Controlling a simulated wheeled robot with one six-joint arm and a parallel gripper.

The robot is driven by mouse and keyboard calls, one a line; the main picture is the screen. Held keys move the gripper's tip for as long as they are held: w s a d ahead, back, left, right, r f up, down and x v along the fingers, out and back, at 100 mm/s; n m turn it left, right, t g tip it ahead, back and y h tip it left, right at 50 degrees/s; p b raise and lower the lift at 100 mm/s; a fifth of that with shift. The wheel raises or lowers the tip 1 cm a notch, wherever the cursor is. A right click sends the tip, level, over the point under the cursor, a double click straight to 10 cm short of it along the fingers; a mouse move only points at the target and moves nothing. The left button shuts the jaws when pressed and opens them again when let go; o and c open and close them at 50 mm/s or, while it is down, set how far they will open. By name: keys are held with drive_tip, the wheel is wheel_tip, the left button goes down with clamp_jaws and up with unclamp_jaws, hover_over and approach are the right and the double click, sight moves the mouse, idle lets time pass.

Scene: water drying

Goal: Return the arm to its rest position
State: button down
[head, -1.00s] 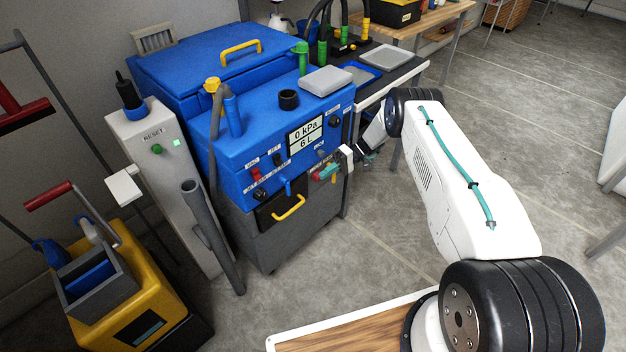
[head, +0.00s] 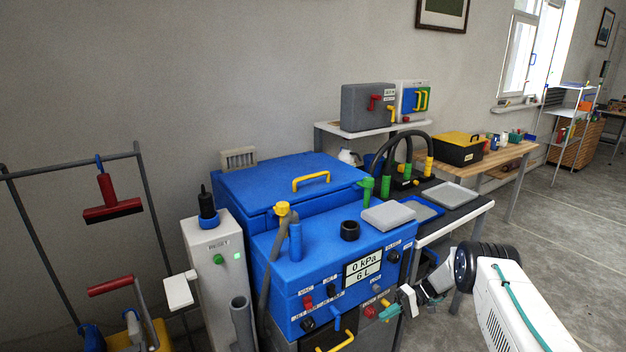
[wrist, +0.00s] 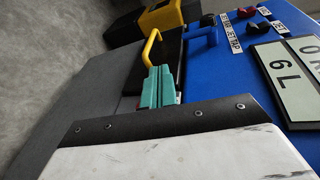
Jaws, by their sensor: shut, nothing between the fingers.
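My arm reaches in from the lower right of the head view, with its white and black wrist in front of the blue machine (head: 325,280). My gripper (head: 387,312) is small there, near the machine's front right side below its display. In the wrist view the teal fingers of my gripper (wrist: 158,86) are closed together and empty. They point at the machine's front, near a yellow handle (wrist: 150,48). I cannot tell whether they touch it.
The display (head: 367,268) reads 0 kPa and 6 L. A grey post with a green RESET button (head: 218,259) stands left of the machine. A side table (head: 455,222) is behind my wrist. Open floor (head: 570,230) lies to the right.

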drive_tip(key=s+r+m+h, duration=0.1)
drive_tip(key=s+r+h, duration=0.2)
drive_tip(key=s+r, duration=0.55)
drive_tip(key=s+r+m+h, duration=0.2)
drive_tip(key=s+r+h, duration=0.15)
drive_tip(key=r, duration=0.95)
drive_tip(key=s+r+m+h, duration=0.1)
drive_tip(key=s+r+h, duration=0.2)
drive_tip(key=s+r, duration=0.55)
drive_tip(key=s+r+t+h, duration=0.2)
drive_tip(key=s+r+t, duration=0.1)
drive_tip(key=s+r, duration=0.6)
drive_tip(key=s+a+r+n+t+h, duration=0.1)
drive_tip(key=s+r+t+h, duration=0.1)
drive_tip(key=s+r, duration=0.7)
drive_tip(key=s+t, duration=0.1)
drive_tip(key=s, duration=0.4)
drive_tip(key=shift+s+r+n+t, duration=0.3)
drive_tip(key=shift+s+r, duration=0.05)
drive_tip(key=shift+a+f+h, duration=0.1)
drive_tip(key=shift+h, duration=0.15)
